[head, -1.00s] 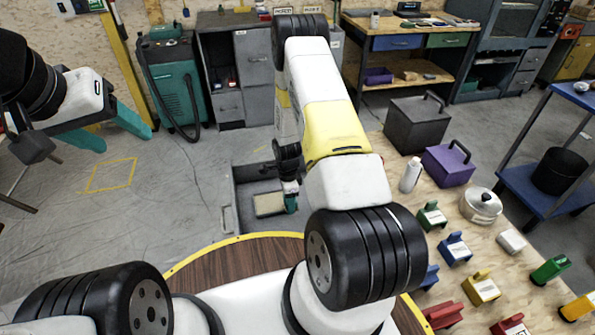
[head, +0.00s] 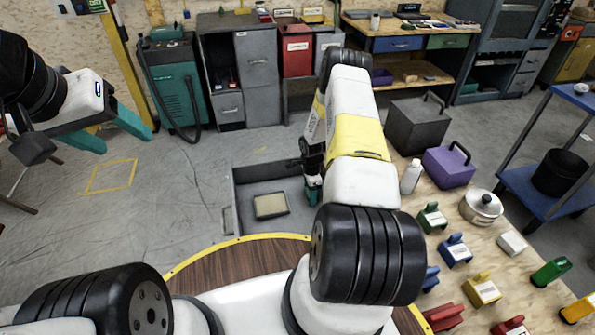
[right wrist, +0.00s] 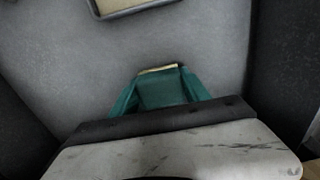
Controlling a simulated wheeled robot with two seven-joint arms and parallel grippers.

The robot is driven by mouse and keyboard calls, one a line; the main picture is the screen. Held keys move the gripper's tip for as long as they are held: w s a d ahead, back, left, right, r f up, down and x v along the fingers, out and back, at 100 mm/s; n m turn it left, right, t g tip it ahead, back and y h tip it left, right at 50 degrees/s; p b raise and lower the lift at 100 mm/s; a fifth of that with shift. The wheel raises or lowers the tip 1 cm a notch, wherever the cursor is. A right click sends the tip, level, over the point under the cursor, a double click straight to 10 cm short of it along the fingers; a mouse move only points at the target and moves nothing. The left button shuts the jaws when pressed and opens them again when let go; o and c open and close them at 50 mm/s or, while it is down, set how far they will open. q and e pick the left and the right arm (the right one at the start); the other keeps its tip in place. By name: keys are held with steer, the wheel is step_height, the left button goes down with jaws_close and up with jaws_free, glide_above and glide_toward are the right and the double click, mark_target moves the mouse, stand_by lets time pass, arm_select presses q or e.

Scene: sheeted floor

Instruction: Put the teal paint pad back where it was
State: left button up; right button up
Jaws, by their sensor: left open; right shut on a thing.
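My right gripper (head: 313,190) is over the right side of an open grey bin (head: 237,205) in the head view. In the right wrist view its teal fingers (right wrist: 162,100) are shut on the teal paint pad (right wrist: 163,91), a teal block with a pale yellowish edge. The pad is above the grey bin floor, and its underside is hidden. A shallow tray with a tan surface (head: 271,205) lies in the bin, left of the gripper; its edge also shows at the top of the right wrist view (right wrist: 125,5). My left gripper (head: 124,141) is open and empty at the left, far from the bin.
A round wooden top (head: 230,270) is in front.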

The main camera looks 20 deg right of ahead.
steer(key=o, duration=1.3)
steer(key=shift+f, duration=0.1)
step_height(320, 180, up, 27)
steer(key=a+n+t, duration=0.1)
steer(key=a+n, duration=0.1)
steer(key=n, duration=0.1)
steer(key=s+a+r+n+t, duration=0.1)
steer(key=s+a+r+n, duration=0.15)
steer(key=r, duration=0.55)
steer(key=s+a+r+n+t, duration=0.1)
steer(key=s+a+r+n, duration=0.15)
steer(key=r, duration=0.55)
steer(key=s+a+r+n+t, duration=0.1)
steer(key=s+a+r+n, duration=0.1)
steer(key=s, duration=0.5)
steer(key=s+a+r+n+t+y, duration=0.1)
steer(key=s+a+r+n, duration=0.2)
steer(key=s+r+n, duration=0.2)
steer(key=s+a+r+n+t+y, duration=0.1)
steer(key=s+a+r+n, duration=0.1)
steer(key=s+r+n, duration=0.2)
steer(key=shift+s+a+r, duration=0.1)
steer(key=shift+s+r, duration=0.4)
steer(key=shift+s, duration=0.6)
steer(key=shift+s+a+r, duration=0.15)
steer(key=shift+s+r, duration=0.35)
steer(key=shift+s, duration=0.6)
steer(key=shift+s+a+r, duration=0.1)
steer(key=shift+s+r, duration=0.4)
steer(key=shift+s, duration=0.6)
